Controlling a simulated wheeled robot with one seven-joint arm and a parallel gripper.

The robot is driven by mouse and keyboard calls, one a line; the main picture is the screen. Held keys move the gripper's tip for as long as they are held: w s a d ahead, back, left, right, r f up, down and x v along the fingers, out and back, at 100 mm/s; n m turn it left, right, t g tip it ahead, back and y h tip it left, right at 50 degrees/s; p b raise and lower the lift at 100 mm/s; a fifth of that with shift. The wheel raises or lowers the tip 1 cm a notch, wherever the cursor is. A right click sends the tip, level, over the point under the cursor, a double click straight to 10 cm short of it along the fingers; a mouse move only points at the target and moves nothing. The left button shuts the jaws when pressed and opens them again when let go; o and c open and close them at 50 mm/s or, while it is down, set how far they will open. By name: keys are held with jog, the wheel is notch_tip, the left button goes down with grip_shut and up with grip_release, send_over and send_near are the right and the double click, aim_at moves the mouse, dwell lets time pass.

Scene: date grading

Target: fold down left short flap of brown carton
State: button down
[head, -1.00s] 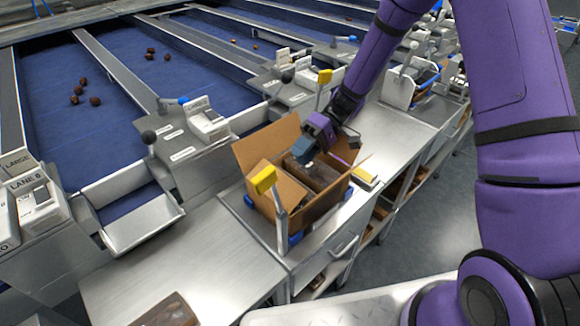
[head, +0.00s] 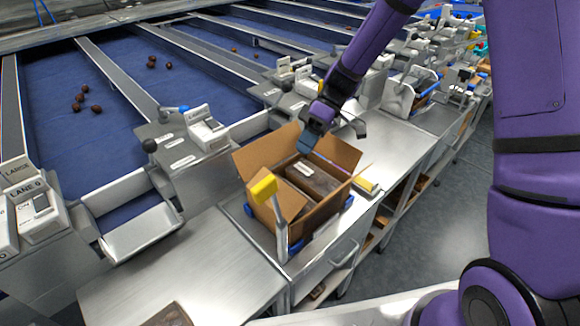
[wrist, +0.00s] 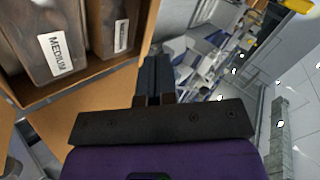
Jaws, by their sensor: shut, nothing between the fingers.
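The open brown carton (head: 290,235) stands on the metal bench, with dark packs (head: 312,180) inside. A flap (head: 262,150) stands up at its far left, and another (head: 338,153) leans outward at the far right. A panel at the near left (head: 284,196) slopes inward, partly behind the yellow-topped post. My gripper (head: 306,143) is shut and empty, above the far rim between the two far flaps. In the wrist view its fingers (wrist: 156,78) are together beside a brown flap (wrist: 90,108) and packs labelled MEDIUM (wrist: 48,45). I cannot tell whether the fingers touch the flap.
A yellow-topped post (head: 264,188) rises close in front of the carton. A yellow-and-white item (head: 366,186) lies to its right. Lane machines with levers (head: 185,140) stand behind on the left. The bench at the near left (head: 185,265) is mostly clear.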

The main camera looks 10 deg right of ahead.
jog(key=s+a+r+n+t+h, duration=0.2)
jog(key=a+r+n+t+h, duration=0.2)
jog(key=r+n, duration=0.5)
jog(key=n, duration=0.3)
send_over(280, 185)
jog(key=f, duration=0.9)
jog(key=shift+s+a+f, duration=0.15)
jog(key=shift+s+f, duration=0.05)
jog(key=shift+f, duration=0.05)
jog(key=f, duration=0.3)
jog(key=shift+w+d+f, duration=0.15)
jog(key=shift+w+d, duration=0.1)
jog(key=shift+d, duration=0.15)
jog(key=shift+w+d+f, duration=0.2)
jog(key=shift+d+f, duration=0.05)
jog(key=shift+f, duration=0.35)
jog(key=shift+w+d+f+g+y, duration=0.3)
jog(key=shift+d+f+g+y, duration=0.15)
jog(key=shift+f+y, duration=0.25)
jog(key=shift+w+d+f+g+y, duration=0.3)
jog(key=shift+f+g+y, duration=0.15)
jog(key=shift+f+y, duration=0.25)
jog(key=shift+d+f, duration=0.1)
jog(key=shift+f, duration=0.25)
jog(key=shift+r, duration=0.1)
